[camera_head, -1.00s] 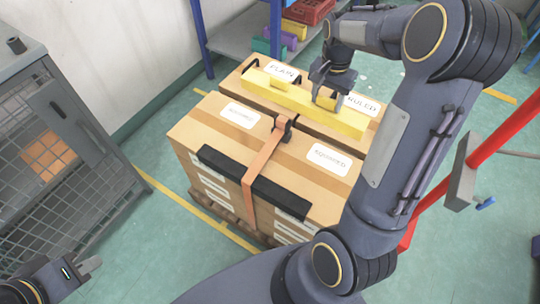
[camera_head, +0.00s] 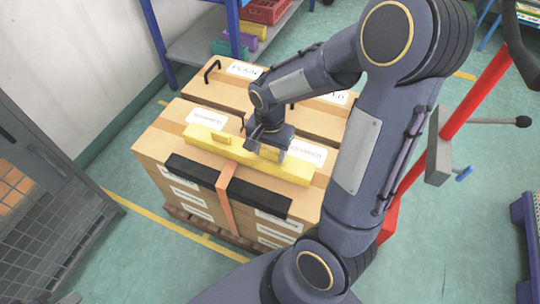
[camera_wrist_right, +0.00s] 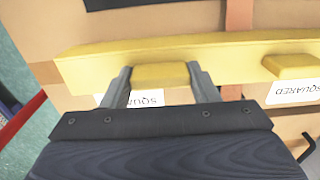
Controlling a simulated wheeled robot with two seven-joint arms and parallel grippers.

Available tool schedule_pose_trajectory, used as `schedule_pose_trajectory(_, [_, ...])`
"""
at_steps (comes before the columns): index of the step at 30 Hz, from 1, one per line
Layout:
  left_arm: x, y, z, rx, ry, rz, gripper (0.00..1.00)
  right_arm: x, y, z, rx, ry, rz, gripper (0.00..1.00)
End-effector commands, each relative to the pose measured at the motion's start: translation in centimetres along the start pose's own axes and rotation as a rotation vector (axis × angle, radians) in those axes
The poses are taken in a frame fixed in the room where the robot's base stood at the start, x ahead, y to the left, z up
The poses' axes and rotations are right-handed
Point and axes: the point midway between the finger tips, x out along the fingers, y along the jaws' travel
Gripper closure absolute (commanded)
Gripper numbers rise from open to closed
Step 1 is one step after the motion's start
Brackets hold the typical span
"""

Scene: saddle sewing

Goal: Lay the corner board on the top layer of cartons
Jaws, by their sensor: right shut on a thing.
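The corner board (camera_head: 230,153) is a long yellow strip with two raised grip blocks, lying across the front cartons (camera_head: 160,140) of the top layer, behind their front edge. I cannot tell whether it touches them or hangs just above. My right gripper (camera_head: 268,150) is over its right part; in the right wrist view its fingers (camera_wrist_right: 160,88) close on both sides of one yellow block (camera_wrist_right: 160,74). Black edge pieces (camera_head: 200,172) and an orange strap (camera_head: 224,190) run over the cartons' front. Only a tip of my left gripper (camera_head: 70,298) shows at the bottom left.
A grey mesh cage (camera_head: 60,220) stands at the left. A blue-framed shelf (camera_head: 200,45) with coloured bins is behind the cartons. A red post (camera_head: 470,90) rises at the right.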

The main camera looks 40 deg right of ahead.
Motion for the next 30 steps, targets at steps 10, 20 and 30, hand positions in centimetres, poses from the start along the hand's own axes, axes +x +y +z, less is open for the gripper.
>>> schedule_pose_trajectory(10, [0.72,-0.32,0.37,0.000,0.000,0.000,1.00,1.87,0.00,-0.09,0.001,0.000,0.000,0.74])
schedule_pose_trajectory(20, [0.87,-0.40,0.45,0.000,0.000,0.000,1.00,2.15,0.04,-0.07,0.001,-0.001,0.001,0.24])
schedule_pose_trajectory(30, [0.51,-0.23,0.26,0.000,0.000,0.000,1.00,1.47,0.00,-0.09,0.001,0.000,-0.001,0.24])
